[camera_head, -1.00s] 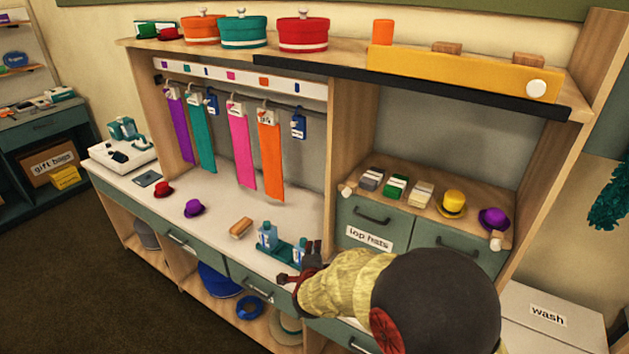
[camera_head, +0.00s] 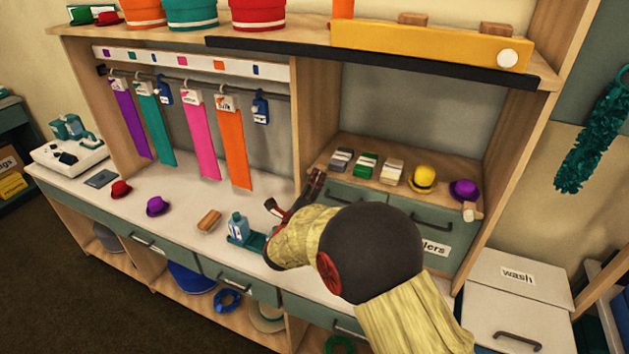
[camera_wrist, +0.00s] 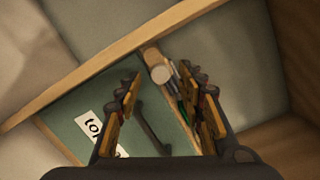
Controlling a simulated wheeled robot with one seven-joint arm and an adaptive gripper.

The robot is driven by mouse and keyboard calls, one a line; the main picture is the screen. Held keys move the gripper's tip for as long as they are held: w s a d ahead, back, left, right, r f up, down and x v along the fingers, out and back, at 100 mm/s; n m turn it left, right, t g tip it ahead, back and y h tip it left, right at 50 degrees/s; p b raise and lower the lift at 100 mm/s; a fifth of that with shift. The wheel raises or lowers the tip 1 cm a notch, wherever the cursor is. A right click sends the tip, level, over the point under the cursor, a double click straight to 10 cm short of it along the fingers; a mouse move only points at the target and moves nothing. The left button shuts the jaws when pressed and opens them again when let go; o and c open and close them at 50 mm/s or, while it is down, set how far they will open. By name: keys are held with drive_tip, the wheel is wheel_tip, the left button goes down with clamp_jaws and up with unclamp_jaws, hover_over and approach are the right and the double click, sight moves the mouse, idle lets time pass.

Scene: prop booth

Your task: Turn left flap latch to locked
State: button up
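The left flap latch (camera_wrist: 152,57) is a small wooden piece with a pale round knob (camera_wrist: 160,74) at the flap's edge, seen in the wrist view ahead of and between my fingertips, apparently apart from them. In the head view my gripper hides it. The green left flap (camera_wrist: 75,110) has a dark handle and a partly covered white label. My gripper (camera_head: 294,197) is in front of the left flap; the wrist view shows its fingers (camera_wrist: 163,100) open and empty. The right flap latch (camera_head: 469,212) sits at the right end of the shelf edge.
Several small blocks, a yellow hat (camera_head: 423,179) and a purple hat (camera_head: 463,190) stand on the shelf above the flaps. Blue bottles (camera_head: 237,226) in a teal tray stand on the counter beside my arm. Hanging ribbons (camera_head: 235,150) are to the left.

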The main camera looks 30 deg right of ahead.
drive_tip(key=shift+x, duration=1.15)
drive_tip(key=shift+c, duration=1.1)
drive_tip(key=shift+s, duration=0.1)
drive_tip(key=c, duration=0.7)
clamp_jaws()
